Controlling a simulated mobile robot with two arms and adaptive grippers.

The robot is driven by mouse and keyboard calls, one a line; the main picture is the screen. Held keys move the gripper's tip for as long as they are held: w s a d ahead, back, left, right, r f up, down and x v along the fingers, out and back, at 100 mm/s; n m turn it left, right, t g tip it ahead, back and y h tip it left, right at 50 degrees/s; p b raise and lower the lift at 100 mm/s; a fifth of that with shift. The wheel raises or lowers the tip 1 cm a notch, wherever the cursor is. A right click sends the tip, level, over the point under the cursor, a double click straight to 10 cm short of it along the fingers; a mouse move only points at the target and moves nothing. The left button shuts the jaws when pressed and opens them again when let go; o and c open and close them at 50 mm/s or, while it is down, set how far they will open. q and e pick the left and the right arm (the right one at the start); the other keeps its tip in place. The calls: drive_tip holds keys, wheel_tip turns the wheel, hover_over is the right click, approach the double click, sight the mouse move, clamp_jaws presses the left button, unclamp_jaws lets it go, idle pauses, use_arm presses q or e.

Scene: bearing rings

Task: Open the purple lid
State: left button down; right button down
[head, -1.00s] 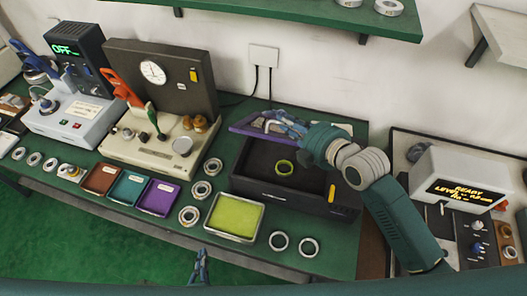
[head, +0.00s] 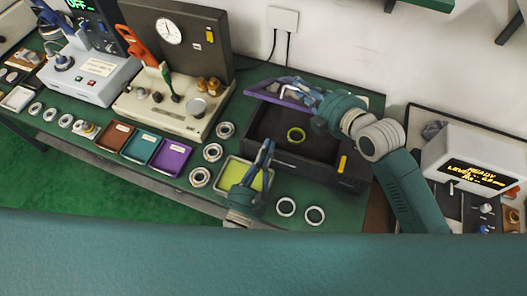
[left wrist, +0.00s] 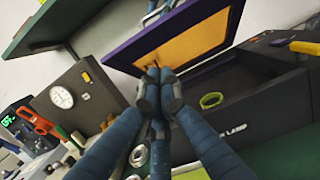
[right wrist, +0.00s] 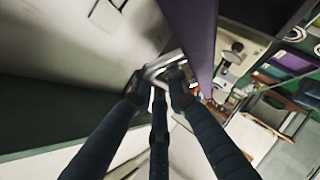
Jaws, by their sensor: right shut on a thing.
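The purple lid (head: 262,97) stands raised at the back of the black box (head: 335,175). Its purple edge and orange inner face (left wrist: 195,38) show in the left wrist view. My right gripper (head: 300,92) is at the lid, its fingers closed around a metal handle (right wrist: 160,66) beside the purple surface. The fingers partly hide the handle. My left gripper (head: 267,148) is in front of the box, above the yellow-green tray (head: 228,178). Its fingertips (left wrist: 160,82) are together with nothing seen between them. The box is open at the top, with a yellow-green ring (head: 296,134) inside.
Several metal rings, including one (head: 212,152), lie left of the box, and two (head: 286,207) lie in front. Brown, teal and purple trays (head: 171,158) and a gauge machine (head: 165,75) stand left. A display unit (head: 478,165) stands right.

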drive_tip(key=shift+f, duration=0.1)
use_arm(q)
drive_tip(key=w+d+r, duration=0.2)
drive_tip(key=w+r, duration=0.2)
drive_tip(key=w, duration=0.3)
drive_tip(key=shift+w+d, duration=0.2)
drive_tip(key=shift+w, duration=0.05)
drive_tip(key=shift+w+r, duration=0.25)
drive_tip(key=shift+r, duration=0.25)
drive_tip(key=shift+w+r, duration=0.25)
drive_tip(key=shift+r, duration=0.2)
use_arm(e)
drive_tip(key=shift+a+f, duration=0.1)
